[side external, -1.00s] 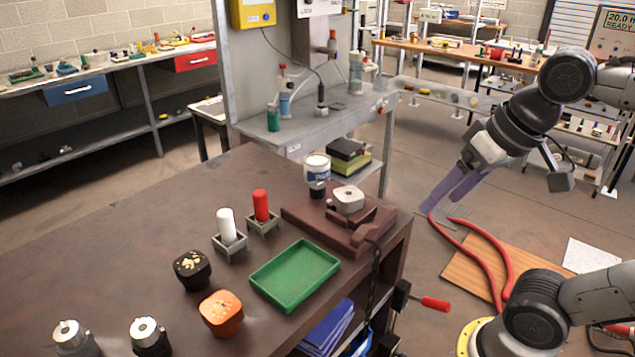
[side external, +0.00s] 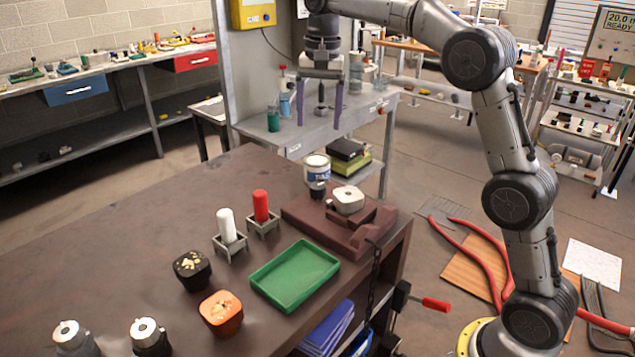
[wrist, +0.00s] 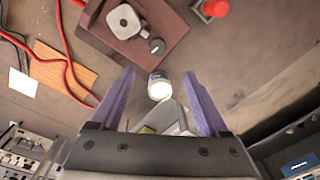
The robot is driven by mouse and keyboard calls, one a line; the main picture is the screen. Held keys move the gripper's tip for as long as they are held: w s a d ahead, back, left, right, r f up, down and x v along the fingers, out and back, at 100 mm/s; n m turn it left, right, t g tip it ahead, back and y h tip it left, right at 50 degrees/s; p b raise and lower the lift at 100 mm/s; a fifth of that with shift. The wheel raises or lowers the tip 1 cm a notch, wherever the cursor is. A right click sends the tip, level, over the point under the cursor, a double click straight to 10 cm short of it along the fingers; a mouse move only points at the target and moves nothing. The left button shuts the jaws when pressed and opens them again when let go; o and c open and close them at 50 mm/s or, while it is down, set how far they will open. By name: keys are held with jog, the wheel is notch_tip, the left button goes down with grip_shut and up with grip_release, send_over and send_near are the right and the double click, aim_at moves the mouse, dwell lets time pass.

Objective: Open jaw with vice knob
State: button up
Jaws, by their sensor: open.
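A brown vice (side external: 335,228) sits at the table's far right corner, with a silver square block (side external: 348,200) on top. A small dark knob (side external: 317,190) stands at its back left, just in front of a white can. In the wrist view the vice (wrist: 160,22), the block (wrist: 124,21) and the dark knob (wrist: 157,45) show at the top. My gripper (side external: 311,105) is open and empty, pointing down, well above and behind the vice in the side view. In the wrist view its purple fingers (wrist: 158,78) are spread, with the knob beyond their tips.
The white can (side external: 316,166) stands close behind the knob. A green tray (side external: 295,275) and holders with a red cylinder (side external: 260,205) and a white one (side external: 226,224) are nearby. A red-handled clamp (side external: 434,304) juts from the table edge. A grey bench (side external: 310,135) stands behind.

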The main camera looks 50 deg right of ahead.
send_near(317, 185)
jog(key=shift+g, duration=0.4)
jog(key=f, duration=0.9)
jog(key=shift+w+f, duration=0.1)
jog(key=shift+w, duration=0.15)
grip_shut()
